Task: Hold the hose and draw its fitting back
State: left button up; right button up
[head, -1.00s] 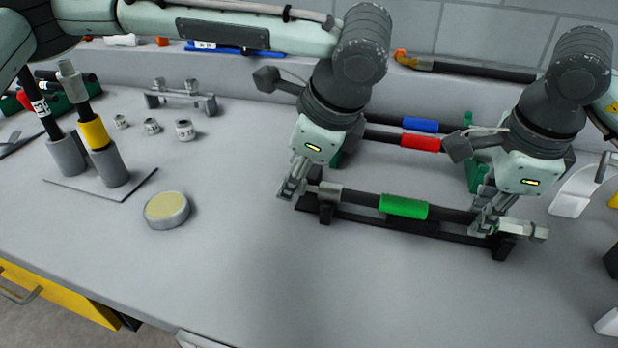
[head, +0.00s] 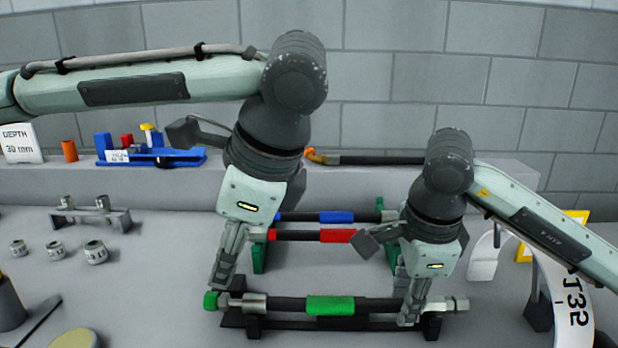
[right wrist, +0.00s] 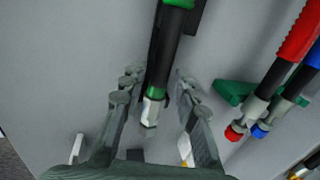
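A black hose (head: 380,305) with a green band (head: 330,305) lies across a black stand (head: 300,323) in the head view. Its left end has a metal fitting (head: 254,303) and a green cap (head: 210,300); its right end has a metal fitting (head: 455,304). My left gripper (head: 217,283) is at the left end, just above the cap; its finger gap is not clear. My right gripper (head: 409,312) is at the hose near the right end. In the right wrist view its fingers (right wrist: 157,85) stand apart, with the hose (right wrist: 164,60) between them and gaps on both sides.
A red-banded hose (head: 338,236) and a blue-banded hose (head: 330,217) lie behind on green supports. A white arch (head: 487,257) stands at right. Small labelled cylinders (head: 56,250) and a grey rack (head: 90,218) stand at left. A ledge runs along the back.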

jog(key=shift+o, duration=0.7)
